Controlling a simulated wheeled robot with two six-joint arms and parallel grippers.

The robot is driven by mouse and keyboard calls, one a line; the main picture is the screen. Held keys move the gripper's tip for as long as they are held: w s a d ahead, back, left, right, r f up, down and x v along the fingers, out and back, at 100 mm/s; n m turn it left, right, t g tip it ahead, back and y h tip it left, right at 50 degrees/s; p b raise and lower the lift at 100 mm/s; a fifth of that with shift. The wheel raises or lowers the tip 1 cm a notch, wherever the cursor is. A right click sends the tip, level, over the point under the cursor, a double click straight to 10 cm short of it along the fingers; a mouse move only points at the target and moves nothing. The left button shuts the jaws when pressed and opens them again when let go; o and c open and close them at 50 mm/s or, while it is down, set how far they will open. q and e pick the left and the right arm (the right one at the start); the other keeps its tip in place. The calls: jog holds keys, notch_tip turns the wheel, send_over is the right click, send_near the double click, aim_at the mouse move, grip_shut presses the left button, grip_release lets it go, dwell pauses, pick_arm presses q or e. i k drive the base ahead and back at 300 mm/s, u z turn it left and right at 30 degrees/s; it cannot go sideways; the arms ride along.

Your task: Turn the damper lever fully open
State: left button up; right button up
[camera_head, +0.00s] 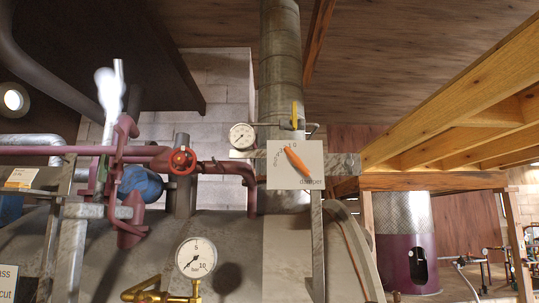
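The damper lever (296,160) is an orange bar on a square white plate (312,155) marked "damper", right of the picture's middle. It lies slanted, from upper left to lower right across the plate. Small marks run around the plate's upper left, too small to read surely. The plate sits in front of the tall grey metal flue (281,75), on a grey metal bracket. Nothing is touching the lever. Neither of my grippers can be made out in this view.
A yellow handle (294,114) stands just above the plate. Left of it are a round gauge (243,136), a red handwheel (182,160) and maroon pipes (91,150). A brass-mounted gauge (197,257) is below. A timber platform (470,125) is at right.

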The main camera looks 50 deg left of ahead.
aim_at(298, 163)
jog(key=k, duration=0.4)
jog(key=u, duration=0.75)
